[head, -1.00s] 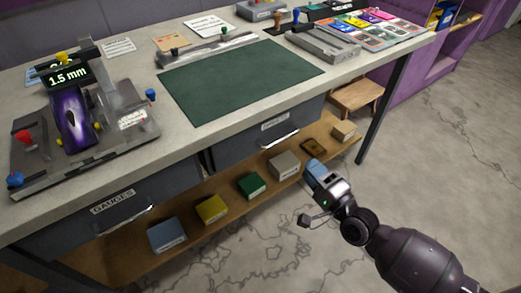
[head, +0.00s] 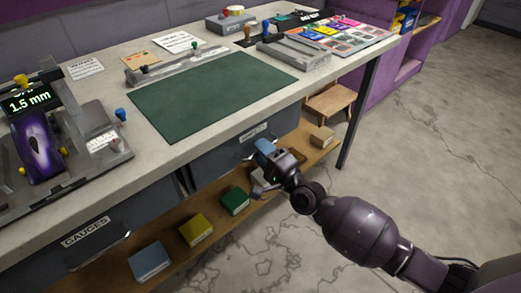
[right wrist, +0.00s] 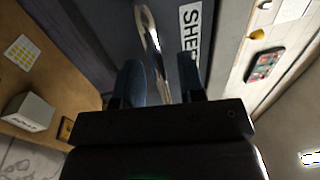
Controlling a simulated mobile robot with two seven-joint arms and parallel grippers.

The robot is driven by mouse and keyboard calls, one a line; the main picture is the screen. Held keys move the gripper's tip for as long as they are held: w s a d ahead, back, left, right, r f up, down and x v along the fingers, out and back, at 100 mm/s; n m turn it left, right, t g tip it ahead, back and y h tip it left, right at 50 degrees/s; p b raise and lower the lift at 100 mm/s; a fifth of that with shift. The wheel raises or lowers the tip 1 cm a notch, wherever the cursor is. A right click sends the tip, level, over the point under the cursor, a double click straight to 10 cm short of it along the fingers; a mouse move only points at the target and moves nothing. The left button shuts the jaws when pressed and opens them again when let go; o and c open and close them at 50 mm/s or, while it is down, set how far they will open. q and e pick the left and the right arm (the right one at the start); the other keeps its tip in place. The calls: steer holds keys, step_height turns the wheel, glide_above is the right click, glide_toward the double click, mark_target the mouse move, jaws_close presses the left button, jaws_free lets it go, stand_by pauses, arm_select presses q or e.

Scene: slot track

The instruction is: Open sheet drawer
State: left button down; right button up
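The sheet drawer (head: 222,158) is the grey drawer under the right part of the table, and it looks shut. Its white label (head: 253,132) shows in the head view; in the right wrist view the label (right wrist: 190,28) reads "SHE", the rest hidden. My right gripper (head: 264,150) is at the drawer front in the head view and hides part of it. In the right wrist view my right gripper (right wrist: 161,82) has its two blue fingers apart. The metal bar handle (right wrist: 148,30) runs into the space between them; whether they touch it is unclear. My left gripper is out of view.
The gauges drawer (head: 60,255) is at the lower left. A wooden shelf (head: 215,228) below holds several boxes. The table (head: 110,105) carries a green mat (head: 205,95) and a gauge device (head: 35,150). A stool (head: 330,103) stands beyond. The floor at right is clear.

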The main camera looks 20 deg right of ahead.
steer(key=shift+w+a, duration=0.15)
steer(key=shift+w, duration=0.15)
jaws_close()
steer(key=shift+s, duration=0.1)
